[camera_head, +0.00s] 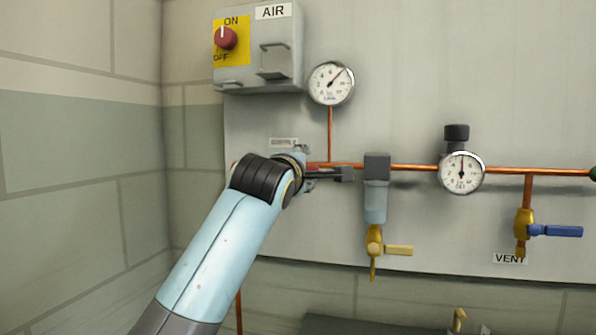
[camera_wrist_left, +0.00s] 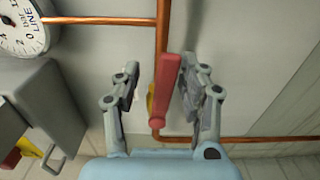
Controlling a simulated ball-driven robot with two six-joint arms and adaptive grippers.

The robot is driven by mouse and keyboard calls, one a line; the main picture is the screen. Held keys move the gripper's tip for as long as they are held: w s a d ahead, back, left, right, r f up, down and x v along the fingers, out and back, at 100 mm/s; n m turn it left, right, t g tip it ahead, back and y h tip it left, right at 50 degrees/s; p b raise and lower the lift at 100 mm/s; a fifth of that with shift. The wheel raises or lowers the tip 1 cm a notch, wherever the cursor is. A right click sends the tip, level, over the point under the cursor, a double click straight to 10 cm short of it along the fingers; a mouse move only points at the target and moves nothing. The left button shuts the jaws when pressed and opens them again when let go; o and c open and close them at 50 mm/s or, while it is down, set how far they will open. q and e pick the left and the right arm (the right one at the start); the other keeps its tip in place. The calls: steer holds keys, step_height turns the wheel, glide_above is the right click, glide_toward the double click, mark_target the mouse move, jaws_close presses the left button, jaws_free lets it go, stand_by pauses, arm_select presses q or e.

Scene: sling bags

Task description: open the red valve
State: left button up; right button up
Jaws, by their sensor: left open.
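The red valve handle (camera_wrist_left: 166,90) shows in the left wrist view as a long red lever between the two fingers of my left gripper (camera_wrist_left: 159,75). The fingers stand apart on either side of it, and a gap shows on both sides. A bit of the brass valve body (camera_wrist_left: 151,100) shows beside the lever. In the head view my left gripper (camera_head: 338,173) is at the copper pipe below the round gauge, and it hides most of the red valve. My right gripper is in neither view.
An AIR switch box (camera_head: 258,45) and a gauge (camera_head: 331,83) are above the gripper. Right of it along the copper pipe (camera_head: 412,167) are a filter (camera_head: 376,190) with a yellow-handled valve (camera_head: 396,250), a regulator gauge (camera_head: 461,173) and a blue-handled vent valve (camera_head: 555,231).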

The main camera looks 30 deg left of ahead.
arm_select(q)
steer(key=v, duration=1.1)
steer(key=shift+s+d, duration=0.1)
steer(key=shift+s, duration=0.05)
